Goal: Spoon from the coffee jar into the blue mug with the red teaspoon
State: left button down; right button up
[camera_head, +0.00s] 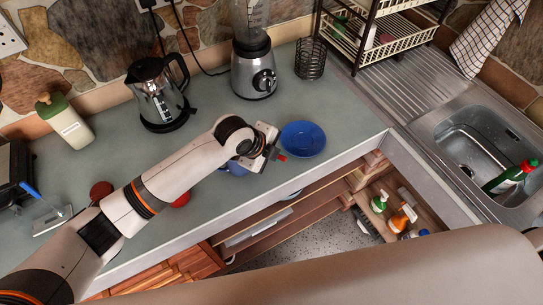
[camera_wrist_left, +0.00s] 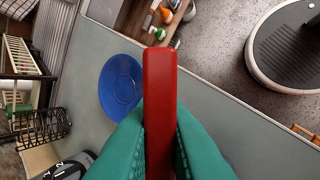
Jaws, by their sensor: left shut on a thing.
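My left gripper (camera_head: 272,152) is over the counter, in front of the blender. In the left wrist view its teal fingers (camera_wrist_left: 160,145) are shut on the red teaspoon (camera_wrist_left: 160,95), a long red bar pointing away from the gripper. Only a small red piece of the teaspoon (camera_head: 282,157) shows in the head view. The blue mug (camera_head: 237,169) is mostly hidden behind my left wrist. No coffee jar can be made out for sure; a dark red round thing (camera_head: 101,190) and a brighter red thing (camera_head: 182,200) show partly beside my arm. My right gripper is not in view.
A blue dish (camera_head: 302,138) lies just right of the gripper and also shows in the wrist view (camera_wrist_left: 120,86). A kettle (camera_head: 158,98), a blender (camera_head: 254,70) and a wire holder (camera_head: 310,60) stand behind. The counter's front edge is close; a sink (camera_head: 485,140) is right.

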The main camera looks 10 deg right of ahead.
pick_arm(q)
jog(key=t+h+b, duration=0.4)
jog(key=b, duration=0.6)
jog(key=shift+t+h, duration=0.4)
jog(key=t+h+b, duration=0.1)
jog(key=b, duration=0.3)
jog(key=t+h+b, duration=0.2)
jog(key=b, duration=0.3)
jog(key=r+t+h+b, duration=0.1)
jog(key=t+b, duration=0.1)
jog(key=b, duration=0.3)
jog(key=shift+s+a+h, duration=0.2)
jog(key=shift+a+h, duration=0.05)
jog(key=shift+h, duration=0.15)
jog(key=shift+r+t+b, duration=0.35)
jog(key=shift+t+b, duration=0.05)
jog(key=shift+b, duration=0.25)
jog(key=shift+a, duration=0.1)
notch_tip(320, 180, up, 5)
jog(key=p, duration=0.5)
jog(key=shift+r, duration=0.2)
jog(key=shift+f, duration=0.1)
